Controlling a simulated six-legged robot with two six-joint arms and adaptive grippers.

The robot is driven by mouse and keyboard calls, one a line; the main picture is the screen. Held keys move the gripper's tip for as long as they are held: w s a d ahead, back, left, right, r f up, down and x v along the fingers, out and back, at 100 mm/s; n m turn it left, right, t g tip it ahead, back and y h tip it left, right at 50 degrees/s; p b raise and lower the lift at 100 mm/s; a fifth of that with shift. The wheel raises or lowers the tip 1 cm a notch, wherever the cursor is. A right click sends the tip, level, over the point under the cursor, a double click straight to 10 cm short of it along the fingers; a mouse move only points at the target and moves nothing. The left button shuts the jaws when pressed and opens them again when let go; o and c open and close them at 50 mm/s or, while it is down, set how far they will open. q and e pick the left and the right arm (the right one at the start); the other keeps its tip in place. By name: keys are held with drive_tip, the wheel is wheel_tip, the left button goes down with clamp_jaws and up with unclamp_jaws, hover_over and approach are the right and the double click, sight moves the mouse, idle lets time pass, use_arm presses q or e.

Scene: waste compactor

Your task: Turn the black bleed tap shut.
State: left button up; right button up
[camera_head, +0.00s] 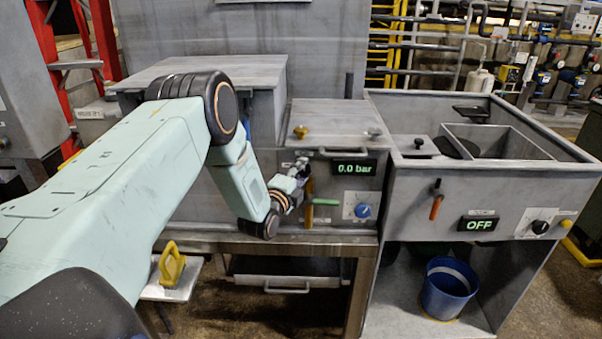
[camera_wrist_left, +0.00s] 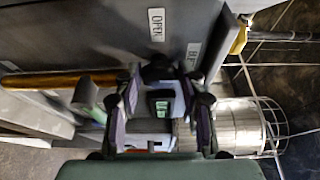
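My left gripper (camera_head: 299,172) reaches the front panel of the grey machine, beside a brass pipe (camera_head: 309,188) with a green lever (camera_head: 322,202). In the left wrist view my left gripper's fingers (camera_wrist_left: 161,88) stand apart. A dark piece, apparently the black bleed tap (camera_wrist_left: 158,68), shows at the panel between or just beyond the fingertips. An OPEN label (camera_wrist_left: 156,24) and a partly hidden second label (camera_wrist_left: 193,55) are close to it. I cannot tell whether the fingers touch the tap. In the head view the gripper largely hides it. My right gripper is not in view.
A display (camera_head: 354,168) reads 0.0 bar, above a blue knob (camera_head: 362,210). To the right are a sink-like unit (camera_head: 400,180) with an orange-handled tap (camera_head: 436,206), an OFF display (camera_head: 478,224) and a blue bucket (camera_head: 447,290) below. The pipe and lever crowd the gripper.

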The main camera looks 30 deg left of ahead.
use_arm(q)
drive_tip(key=o, duration=0.4)
drive_tip(key=s, duration=0.4)
drive_tip(key=s+d, duration=0.1)
drive_tip(key=s, duration=0.3)
drive_tip(key=s+d, duration=0.1)
drive_tip(key=s, duration=0.3)
drive_tip(key=shift+w, duration=0.1)
idle(0.4)
